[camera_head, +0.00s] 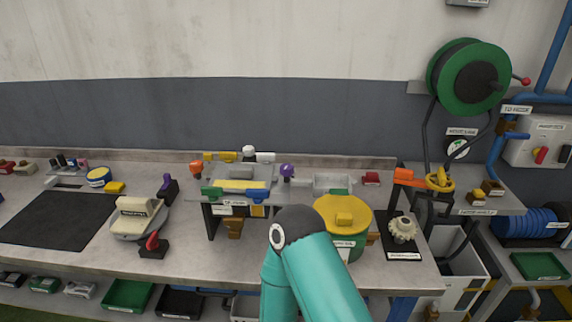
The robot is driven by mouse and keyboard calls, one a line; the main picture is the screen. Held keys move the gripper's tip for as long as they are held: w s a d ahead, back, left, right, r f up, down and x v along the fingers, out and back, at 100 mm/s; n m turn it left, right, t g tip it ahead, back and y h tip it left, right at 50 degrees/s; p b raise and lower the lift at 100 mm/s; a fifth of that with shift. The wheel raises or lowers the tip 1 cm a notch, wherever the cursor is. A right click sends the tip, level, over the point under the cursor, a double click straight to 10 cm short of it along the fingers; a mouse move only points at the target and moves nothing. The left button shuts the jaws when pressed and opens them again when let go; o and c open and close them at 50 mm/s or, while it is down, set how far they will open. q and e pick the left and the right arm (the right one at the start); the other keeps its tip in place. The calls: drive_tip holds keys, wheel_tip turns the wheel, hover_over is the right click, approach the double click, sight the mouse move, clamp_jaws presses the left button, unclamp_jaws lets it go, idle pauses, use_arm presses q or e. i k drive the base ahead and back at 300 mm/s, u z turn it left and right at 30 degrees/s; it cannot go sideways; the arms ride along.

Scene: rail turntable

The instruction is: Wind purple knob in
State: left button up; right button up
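A small purple knob (287,171) stands at the right end of a grey fixture (240,177) near the middle of the bench. A dark stem or base shows under the knob. Its thread and how far in it sits are too small to tell. Another purple-topped part (167,185) on a dark block stands farther left. A teal arm link of mine rises from the bottom centre, in front of the bench and below the knob in the picture. I see neither gripper, and nothing visible touches the knob.
An orange knob (196,169) and a white knob (249,153) stand near the fixture. A cream machine (138,216) and black mat (55,221) are left. A green hose reel (468,77) hangs at right.

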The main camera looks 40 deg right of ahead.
sight(286, 170)
drive_tip(key=z, duration=0.15)
drive_tip(key=k, duration=1.05)
drive_tip(key=z, duration=0.45)
drive_tip(key=i, duration=1)
drive_tip(key=u, duration=0.05)
